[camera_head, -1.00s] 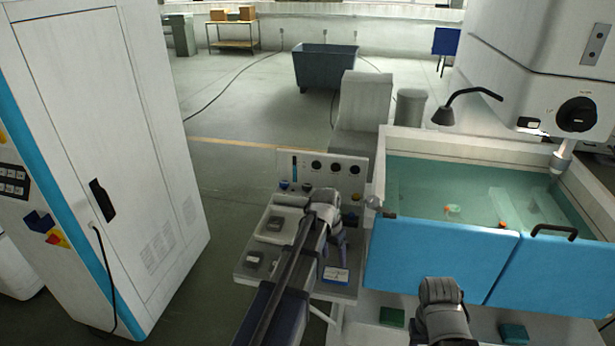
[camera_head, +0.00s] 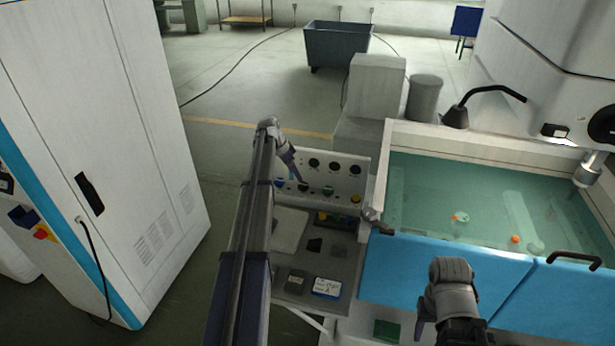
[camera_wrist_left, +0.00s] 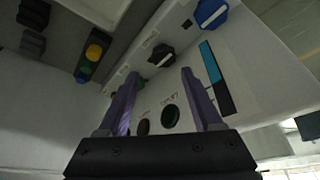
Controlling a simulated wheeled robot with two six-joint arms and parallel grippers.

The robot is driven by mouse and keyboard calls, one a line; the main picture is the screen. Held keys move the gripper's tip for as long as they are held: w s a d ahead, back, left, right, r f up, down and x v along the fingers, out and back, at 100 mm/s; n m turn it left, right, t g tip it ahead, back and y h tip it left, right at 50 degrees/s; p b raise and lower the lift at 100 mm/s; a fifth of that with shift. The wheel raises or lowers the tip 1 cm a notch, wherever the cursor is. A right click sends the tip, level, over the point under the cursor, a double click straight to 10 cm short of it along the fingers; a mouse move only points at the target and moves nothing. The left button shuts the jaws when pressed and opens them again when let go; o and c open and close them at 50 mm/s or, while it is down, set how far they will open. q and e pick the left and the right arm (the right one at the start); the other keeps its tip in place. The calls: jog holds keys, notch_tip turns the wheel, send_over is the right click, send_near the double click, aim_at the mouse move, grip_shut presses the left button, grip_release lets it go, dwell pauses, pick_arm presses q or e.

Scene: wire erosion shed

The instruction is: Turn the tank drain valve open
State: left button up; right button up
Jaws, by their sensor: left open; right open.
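An upright panel (camera_head: 345,172) stands at the back of a small cart left of the tank. Its lower row holds a blue knob (camera_head: 279,182), a black knob (camera_head: 303,187), a green knob (camera_head: 328,191) and a yellow one (camera_head: 355,198). I cannot tell which is the drain valve. My left gripper (camera_head: 297,175) is in front of the panel, open and empty. In the left wrist view, its purple fingers (camera_wrist_left: 158,78) point at the panel; the black knob (camera_wrist_left: 160,54) is between and beyond the tips, the blue knob (camera_wrist_left: 210,13) above right.
The tank (camera_head: 440,262) with blue front doors and greenish water is on the right, with a grey fitting (camera_head: 374,218) at its near left corner. The cart top (camera_head: 335,270) holds small dark items and a label. A tall white cabinet (camera_head: 100,130) stands left.

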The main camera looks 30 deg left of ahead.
aim_at(303, 185)
pick_arm(q)
jog(key=shift+w+a, duration=0.2)
jog(key=shift+w, duration=0.15)
pick_arm(e)
jog(key=shift+w, duration=0.25)
pick_arm(q)
jog(key=shift+f, duration=0.1)
pick_arm(e)
jog(key=shift+f, duration=0.1)
pick_arm(q)
jog(key=b+x, duration=0.7)
jog(key=shift+w+d+f, duration=0.1)
jog(key=shift+f, duration=0.15)
pick_arm(e)
notch_tip(303, 185, down, 7)
pick_arm(q)
grip_shut()
